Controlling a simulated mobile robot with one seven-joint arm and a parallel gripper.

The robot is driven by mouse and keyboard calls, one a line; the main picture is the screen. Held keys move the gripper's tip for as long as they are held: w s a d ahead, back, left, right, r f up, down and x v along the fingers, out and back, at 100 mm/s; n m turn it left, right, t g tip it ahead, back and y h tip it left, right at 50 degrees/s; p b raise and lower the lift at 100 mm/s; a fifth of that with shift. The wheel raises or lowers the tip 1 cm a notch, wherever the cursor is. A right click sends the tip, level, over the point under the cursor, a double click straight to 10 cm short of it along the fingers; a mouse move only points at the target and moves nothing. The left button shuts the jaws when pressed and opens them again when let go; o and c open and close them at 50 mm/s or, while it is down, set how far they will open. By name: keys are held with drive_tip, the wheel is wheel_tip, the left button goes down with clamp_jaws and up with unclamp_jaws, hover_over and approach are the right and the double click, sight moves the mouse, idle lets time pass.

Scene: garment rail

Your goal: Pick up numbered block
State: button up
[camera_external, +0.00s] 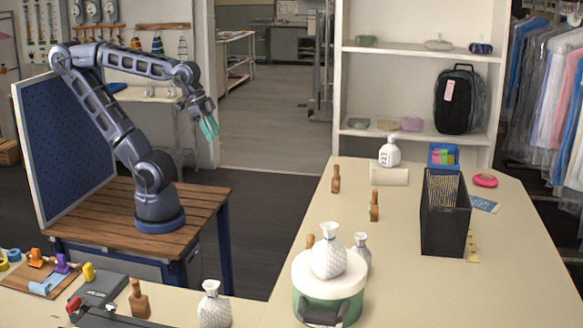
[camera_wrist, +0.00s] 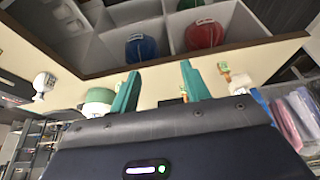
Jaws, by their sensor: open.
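My gripper (camera_external: 209,128) is open and empty, raised in the air to the right of my arm's base. Its two teal fingers stand apart in the wrist view (camera_wrist: 160,88). No number is legible on any object, so I cannot tell which one is the numbered block. Several small coloured pieces (camera_external: 443,157) sit in a blue bin (camera_external: 434,146) at the back of the cream table; they may be blocks. The gripper is far to the left of them. Small wooden pieces (camera_external: 336,179) also stand on the table, with another (camera_external: 374,206) nearer.
A tall black mesh basket (camera_external: 445,215) stands at the table's right. A white patterned bottle (camera_external: 328,252) and green-and-white round container (camera_external: 328,285) stand at the front. The cream table (camera_external: 400,290) has clear room between them. White shelves (camera_external: 415,85) rise behind.

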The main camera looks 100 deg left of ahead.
drive_tip(key=shift+c, duration=0.2)
idle(0.4)
drive_tip(key=w+a+r+m+g, duration=0.1)
drive_tip(key=w+a+r+m, duration=0.15)
drive_tip(key=w, duration=0.35)
drive_tip(key=w+a+r+m, duration=0.1)
drive_tip(key=w+a+m, duration=0.15)
drive_tip(key=w, duration=0.45)
drive_tip(key=m+g, duration=0.4)
drive_tip(key=m, duration=0.8)
hover_over(336, 177)
wheel_tip(336, 177, down, 13)
drive_tip(key=shift+s+a+f, duration=0.15)
drive_tip(key=shift+s+a, duration=0.05)
drive_tip(key=shift+a, duration=0.35)
wheel_tip(336, 177, down, 5)
drive_tip(key=shift+f, duration=0.15)
drive_tip(key=shift+w+d+f, duration=0.1)
drive_tip(key=shift+f, duration=1.2)
drive_tip(key=shift+w+d+f, duration=0.1)
drive_tip(key=shift+f, duration=1.2)
